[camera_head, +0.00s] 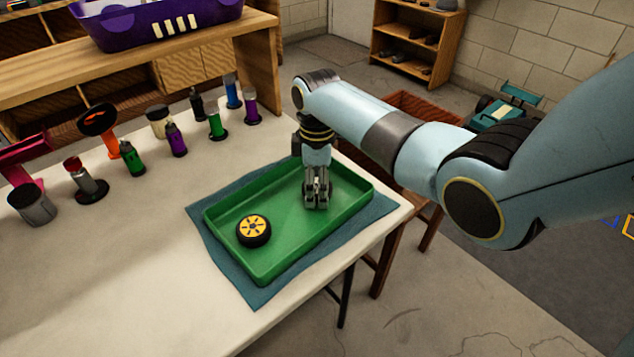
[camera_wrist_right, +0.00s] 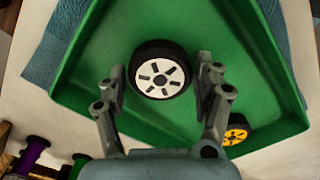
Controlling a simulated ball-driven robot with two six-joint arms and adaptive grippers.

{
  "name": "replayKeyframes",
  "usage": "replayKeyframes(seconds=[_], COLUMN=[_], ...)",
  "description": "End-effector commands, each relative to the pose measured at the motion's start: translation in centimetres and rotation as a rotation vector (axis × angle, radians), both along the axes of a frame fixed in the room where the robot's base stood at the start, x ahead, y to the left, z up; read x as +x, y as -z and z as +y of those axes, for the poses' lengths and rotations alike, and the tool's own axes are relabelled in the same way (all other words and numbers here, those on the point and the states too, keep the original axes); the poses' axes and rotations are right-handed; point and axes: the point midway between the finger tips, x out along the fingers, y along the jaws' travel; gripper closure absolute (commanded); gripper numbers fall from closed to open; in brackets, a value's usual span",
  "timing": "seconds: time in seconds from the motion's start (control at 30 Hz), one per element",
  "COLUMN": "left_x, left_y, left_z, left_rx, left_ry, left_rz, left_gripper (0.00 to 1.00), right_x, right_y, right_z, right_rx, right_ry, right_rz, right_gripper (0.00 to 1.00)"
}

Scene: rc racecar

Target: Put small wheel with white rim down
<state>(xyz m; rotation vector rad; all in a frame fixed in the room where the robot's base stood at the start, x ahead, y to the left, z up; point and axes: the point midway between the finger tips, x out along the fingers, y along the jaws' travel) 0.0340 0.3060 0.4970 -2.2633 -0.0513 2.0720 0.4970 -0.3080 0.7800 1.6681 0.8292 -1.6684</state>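In the right wrist view a black wheel with a white rim (camera_wrist_right: 161,69) lies face up between the fingers of my right gripper (camera_wrist_right: 162,75), over the green tray (camera_wrist_right: 105,45). A narrow gap shows between the tyre and each finger, so the gripper looks open around it. In the head view my right gripper (camera_head: 317,200) points straight down, low over the right half of the green tray (camera_head: 285,262). I cannot make out the white-rimmed wheel there. A black wheel with a yellow rim (camera_head: 253,230) lies in the tray's left part. My left gripper is not in view.
The tray sits on a blue cloth (camera_head: 222,258) at the corner of the white table (camera_head: 120,270). Several bottles and tools stand along the back, including a green bottle (camera_head: 131,158). A purple bin (camera_head: 150,22) stands on the wooden shelf behind. The tray's near middle is clear.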

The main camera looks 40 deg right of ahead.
Motion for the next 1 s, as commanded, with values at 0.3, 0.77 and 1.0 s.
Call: replayKeyframes(seconds=[0.3,0.77,1.0], left_x=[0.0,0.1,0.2], left_y=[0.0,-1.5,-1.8], left_z=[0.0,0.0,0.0], left_rx=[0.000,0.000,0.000], left_ry=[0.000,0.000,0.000], left_rz=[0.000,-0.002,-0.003], left_gripper=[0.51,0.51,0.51], right_x=[0.0,0.1,0.1], right_y=[0.0,-7.4,-11.4], right_z=[0.0,0.0,0.0], right_rx=[0.000,-0.001,0.000], right_ry=[0.000,0.000,0.000], right_rz=[0.000,-0.004,-0.002], right_gripper=[0.18,0.18,0.18])
